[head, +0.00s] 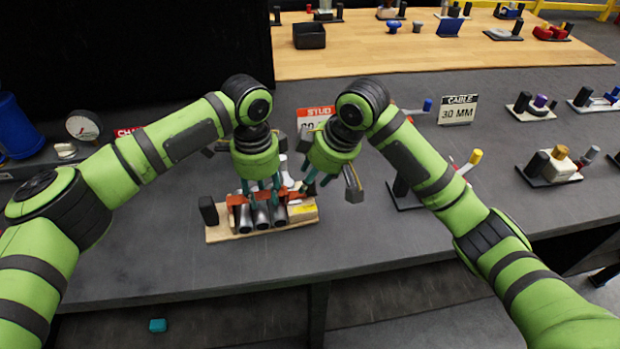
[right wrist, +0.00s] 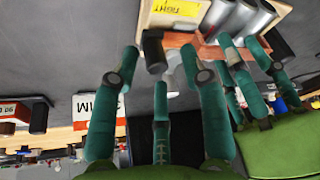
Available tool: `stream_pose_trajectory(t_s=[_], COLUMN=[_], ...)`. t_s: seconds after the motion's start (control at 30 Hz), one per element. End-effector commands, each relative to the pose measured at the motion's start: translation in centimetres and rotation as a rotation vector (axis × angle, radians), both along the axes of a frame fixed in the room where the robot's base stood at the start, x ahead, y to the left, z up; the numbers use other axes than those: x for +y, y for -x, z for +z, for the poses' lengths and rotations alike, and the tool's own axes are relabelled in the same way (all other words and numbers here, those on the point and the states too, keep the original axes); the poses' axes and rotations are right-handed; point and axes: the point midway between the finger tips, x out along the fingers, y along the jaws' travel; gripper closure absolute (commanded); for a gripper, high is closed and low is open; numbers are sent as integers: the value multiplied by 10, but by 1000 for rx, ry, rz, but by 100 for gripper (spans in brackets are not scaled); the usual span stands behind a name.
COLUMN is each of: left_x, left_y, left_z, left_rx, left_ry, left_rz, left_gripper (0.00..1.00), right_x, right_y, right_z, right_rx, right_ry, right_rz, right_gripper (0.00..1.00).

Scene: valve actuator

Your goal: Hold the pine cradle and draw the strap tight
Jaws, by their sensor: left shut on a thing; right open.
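The pine cradle (head: 228,234) stands on the grey bench in the head view, with grey metal cylinders (head: 261,216) lying side by side in it. An orange-red strap (head: 296,192) runs across them; it also shows in the right wrist view (right wrist: 177,41). My left gripper (head: 263,188) reaches down from above, its fingers shut at the orange-red part over the cradle; the exact contact is hidden. My right gripper (head: 318,182) is open beside the cradle's right end. In the right wrist view a black cylindrical piece (right wrist: 153,50) by the strap lies beyond its spread fingers (right wrist: 160,80).
A black block (head: 208,210) stands at the cradle's left end. A yellow label (right wrist: 177,8) is on its other end. A STUD sign (head: 315,113) and CABLE sign (head: 458,109) stand behind. A dark stand with a yellow-tipped lever (head: 475,157) is to the right. The front bench is clear.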

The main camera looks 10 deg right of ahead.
Motion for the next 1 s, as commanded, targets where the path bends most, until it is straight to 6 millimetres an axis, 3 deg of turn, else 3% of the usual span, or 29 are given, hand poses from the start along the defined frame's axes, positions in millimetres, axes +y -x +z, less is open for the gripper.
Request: stream_pose_trajectory(t_s=[0.2,0.5,0.6,0.63,0.83,1.0], left_x=[1,1,1,0,0,-1], left_y=[-1,-1,-1,-1,0,0], left_z=[0,0,0,0,0,-1], left_rx=[-2,-2,-2,-2,-1,0], left_ry=[-1,-1,-1,0,1,1], left_rz=[3,2,2,2,0,0], left_gripper=[100,100,100,100,100,100], right_x=[5,6,6,6,5,-25], right_y=[-5,-5,-5,-5,-5,-9], right_z=[-17,-19,-19,-18,-17,-17], right_rx=[0,0,0,0,-2,-6], right_ry=[0,0,-2,-2,-6,-4], right_rz=[-1,-1,-1,-1,2,-3], right_gripper=[56,56,95,100,100,100])
